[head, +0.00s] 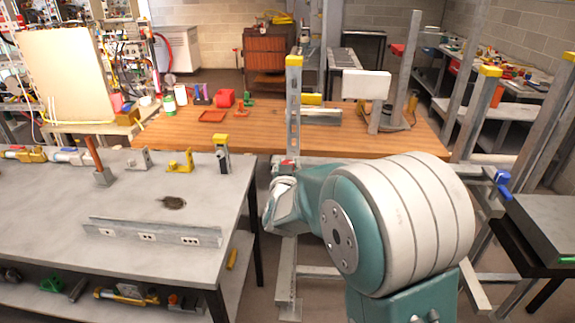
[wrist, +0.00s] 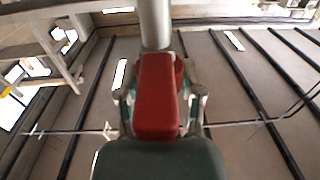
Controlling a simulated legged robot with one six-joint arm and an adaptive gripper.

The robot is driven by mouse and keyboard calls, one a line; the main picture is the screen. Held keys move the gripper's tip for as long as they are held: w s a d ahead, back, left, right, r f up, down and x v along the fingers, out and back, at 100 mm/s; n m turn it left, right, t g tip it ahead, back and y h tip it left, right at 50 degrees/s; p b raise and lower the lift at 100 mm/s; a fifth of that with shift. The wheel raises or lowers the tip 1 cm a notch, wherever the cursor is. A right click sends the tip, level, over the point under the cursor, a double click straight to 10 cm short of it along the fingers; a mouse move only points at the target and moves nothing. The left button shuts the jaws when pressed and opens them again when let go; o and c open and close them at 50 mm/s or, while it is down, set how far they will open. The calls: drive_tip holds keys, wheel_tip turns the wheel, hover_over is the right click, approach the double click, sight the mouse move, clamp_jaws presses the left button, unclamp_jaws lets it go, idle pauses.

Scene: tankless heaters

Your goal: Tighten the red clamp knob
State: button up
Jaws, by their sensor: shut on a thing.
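The red clamp knob (wrist: 157,95) fills the middle of the wrist view, in front of a grey metal post (wrist: 154,22). My gripper (wrist: 159,105) is shut on the knob, with one finger on each side of it. In the head view, a small red part (head: 287,162) shows on the upright post (head: 293,105) with the yellow cap, just above the end of my arm. My arm hides most of the fingers and the contact there. The knob's far side and its thread are hidden.
A grey worktable (head: 130,205) with brackets and a metal rail stands at left, close to my arm. A wooden bench (head: 260,135) is behind the post. More yellow-capped posts (head: 485,95) and a frame with a blue clamp (head: 502,184) stand at right.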

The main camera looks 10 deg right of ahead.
drive_tip(key=shift+a+m+g+h, duration=0.1)
drive_tip(key=shift+m+g+h, duration=0.4)
drive_tip(key=shift+m+h, duration=0.5)
drive_tip(key=shift+r+h, duration=0.1)
drive_tip(key=shift+h, duration=0.5)
drive_tip(key=o, duration=1.2)
drive_tip(key=v, duration=1.2)
drive_tip(key=shift+w+a, duration=0.1)
drive_tip(key=shift+r, duration=0.1)
